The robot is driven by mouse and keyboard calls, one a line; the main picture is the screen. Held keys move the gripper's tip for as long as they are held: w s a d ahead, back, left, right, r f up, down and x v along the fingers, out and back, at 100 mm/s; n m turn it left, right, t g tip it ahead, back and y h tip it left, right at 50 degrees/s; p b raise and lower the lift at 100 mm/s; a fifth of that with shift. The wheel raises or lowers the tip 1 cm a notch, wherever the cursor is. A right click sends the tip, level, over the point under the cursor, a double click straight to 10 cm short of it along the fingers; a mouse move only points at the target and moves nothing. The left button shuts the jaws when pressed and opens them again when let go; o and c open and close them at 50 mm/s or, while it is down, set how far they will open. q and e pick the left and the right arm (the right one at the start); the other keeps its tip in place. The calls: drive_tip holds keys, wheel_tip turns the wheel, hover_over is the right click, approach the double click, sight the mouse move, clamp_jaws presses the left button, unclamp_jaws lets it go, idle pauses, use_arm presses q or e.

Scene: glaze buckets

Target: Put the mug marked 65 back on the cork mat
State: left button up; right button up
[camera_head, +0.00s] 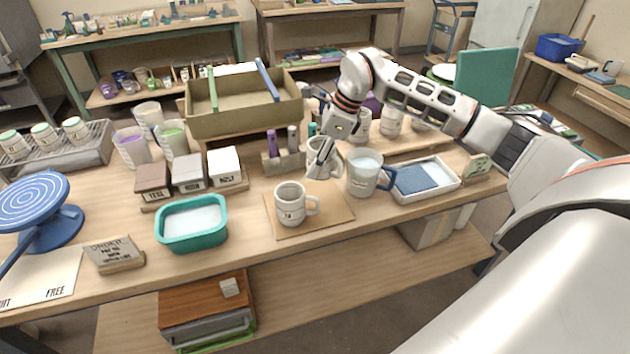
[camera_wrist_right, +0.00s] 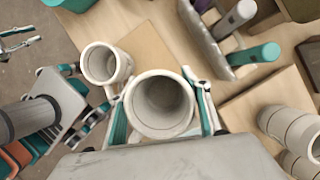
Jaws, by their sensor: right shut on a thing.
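My right gripper (camera_head: 324,165) is shut on a pale grey mug (camera_wrist_right: 160,104), one finger on each side of it in the wrist view. The mug is upright and looks empty inside; its marking cannot be read. It is at the back edge of the cork mat (camera_head: 328,212); I cannot tell whether it touches anything below. Another white mug (camera_head: 290,206) stands upright on the mat, handle to the right, with a small dark marking too small to read surely. It also shows in the wrist view (camera_wrist_right: 101,64).
A blue-handled jug (camera_head: 364,172) stands close right of the held mug. A tool holder (camera_head: 284,162) is behind left. A white tray with a blue pad (camera_head: 428,178) lies right, a teal tub (camera_head: 191,224) left. The mat's right front is bare.

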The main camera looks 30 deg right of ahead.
sight(334, 148)
drive_tip(key=shift+f, duration=3.5)
drive_tip(key=shift+f, duration=0.2)
drive_tip(key=o, duration=1.3)
drive_tip(key=v, duration=1.2)
drive_tip(key=shift+a+r, duration=0.1)
drive_tip(key=shift+r, duration=0.1)
